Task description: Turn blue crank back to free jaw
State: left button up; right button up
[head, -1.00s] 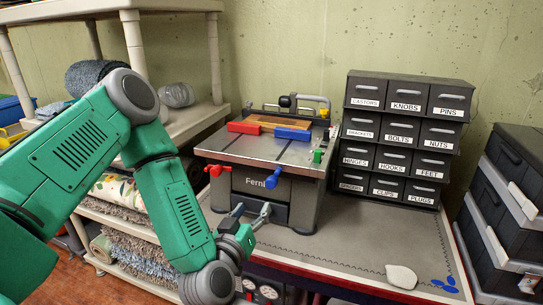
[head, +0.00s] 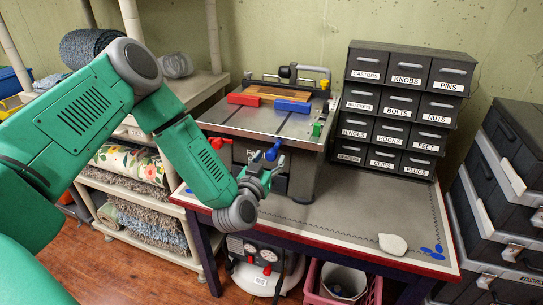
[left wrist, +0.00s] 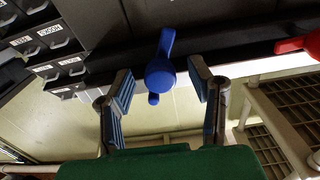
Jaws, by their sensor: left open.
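The blue crank (head: 273,150) is on the front of the grey bench machine, and my left gripper (head: 267,162) is right in front of it. In the left wrist view the blue crank (left wrist: 160,74) sits between and just beyond the two open fingers of my left gripper (left wrist: 161,92); I see no contact. A red crank (head: 219,143) is farther left on the same front; its edge shows in the left wrist view (left wrist: 313,44). On the machine top, a wooden piece (head: 265,90) lies between a red jaw (head: 244,99) and a blue jaw (head: 293,106). My right gripper is not in view.
A black drawer cabinet (head: 403,107) stands right of the machine on the workbench (head: 345,206). A green knob (head: 316,129) is at the machine's right edge. A white stone (head: 392,244) and blue pieces (head: 432,252) lie front right. Shelves with rugs (head: 140,195) stand left.

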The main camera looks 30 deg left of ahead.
pick_arm(q)
jog(key=shift+x, duration=0.8)
grip_shut()
jog(key=shift+n, duration=0.4)
jog(key=n+b, duration=0.2)
jog(key=n, duration=0.2)
jog(key=shift+n+b, duration=0.35)
jog(key=shift+n, duration=0.05)
jog(key=n+b, duration=0.3)
jog(key=n, duration=0.2)
jog(key=n+b, duration=0.4)
jog(key=n, duration=0.1)
jog(key=shift+n, duration=0.4)
jog(key=n+b, duration=0.3)
jog(key=n, duration=0.2)
jog(key=shift+b, duration=0.4)
